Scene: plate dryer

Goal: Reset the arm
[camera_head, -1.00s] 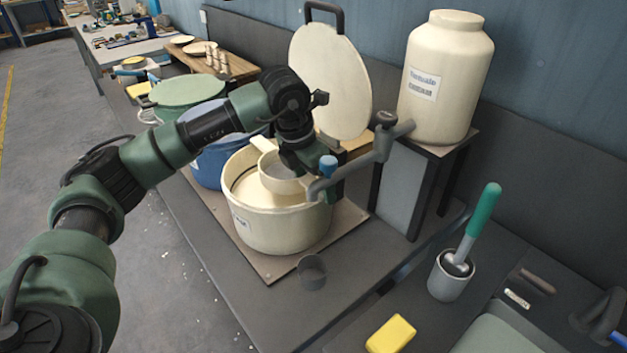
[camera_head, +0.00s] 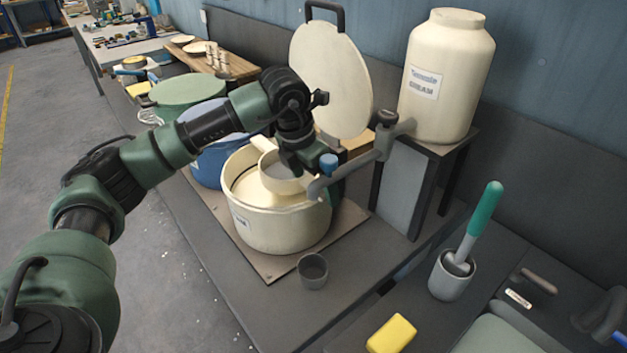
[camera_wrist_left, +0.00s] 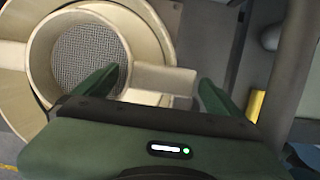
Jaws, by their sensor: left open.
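My left arm reaches in from the left across the head view. Its left gripper (camera_wrist_left: 155,82) is open, with its two green fingers apart. In the left wrist view, a cream sieve (camera_wrist_left: 37,62) with a grey mesh lies at the left, and its short handle (camera_wrist_left: 165,79) shows between the fingers. I cannot tell whether the fingers touch it. In the head view the sieve (camera_head: 263,145) sits over the open cream pot (camera_head: 265,232), and my wrist hides part of it. My right gripper is not in view.
A raised round lid (camera_head: 330,80) and a cream jar (camera_head: 445,75) on a stand are behind. A small grey cup (camera_head: 312,272), a yellow sponge (camera_head: 391,334) and a brush holder (camera_head: 452,276) are at the front right.

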